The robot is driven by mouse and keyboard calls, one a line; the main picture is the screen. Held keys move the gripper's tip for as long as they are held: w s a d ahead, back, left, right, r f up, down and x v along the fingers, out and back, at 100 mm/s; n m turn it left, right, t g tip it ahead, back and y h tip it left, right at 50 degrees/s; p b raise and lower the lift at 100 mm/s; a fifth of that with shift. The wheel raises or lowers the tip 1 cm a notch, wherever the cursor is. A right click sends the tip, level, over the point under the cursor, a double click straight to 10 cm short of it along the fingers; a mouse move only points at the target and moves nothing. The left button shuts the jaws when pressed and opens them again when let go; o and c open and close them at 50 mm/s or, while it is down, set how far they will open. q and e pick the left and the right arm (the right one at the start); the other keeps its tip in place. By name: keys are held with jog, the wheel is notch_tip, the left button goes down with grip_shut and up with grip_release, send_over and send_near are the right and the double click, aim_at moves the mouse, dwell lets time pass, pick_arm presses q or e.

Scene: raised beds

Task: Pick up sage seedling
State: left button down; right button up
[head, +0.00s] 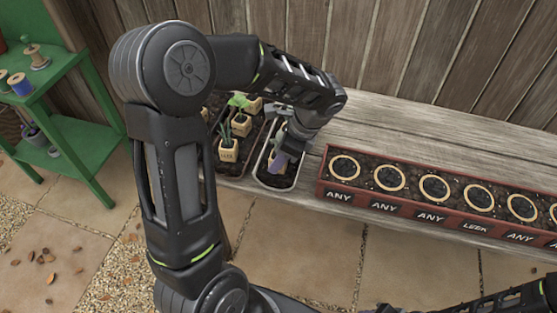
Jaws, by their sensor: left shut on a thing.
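My left gripper (284,146) reaches down over a small grey-rimmed tray (263,182) on the wooden bench. It is shut on a seedling with a purplish part (279,162) and a small pale pot, which I take to be the sage seedling. The gripper hides much of it, and its label cannot be read. It is low, in or just above the tray; I cannot tell whether it touches the soil. My right arm shows only at the bottom right, with its gripper out of view.
Left of the small tray, a dark tray holds several labelled seedling pots (228,150). A long reddish planter (345,209) with ringed soil spots and labels "ANY" and "LEEK" runs right. Bare bench (400,128) lies behind it. A green shelf (88,125) stands at left.

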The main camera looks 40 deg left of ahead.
pick_arm(q)
notch_tip(320, 180, up, 10)
jog(key=shift+r, duration=0.1)
dwell(0.6)
pick_arm(e)
jog(key=shift+r, duration=0.1)
dwell(0.4)
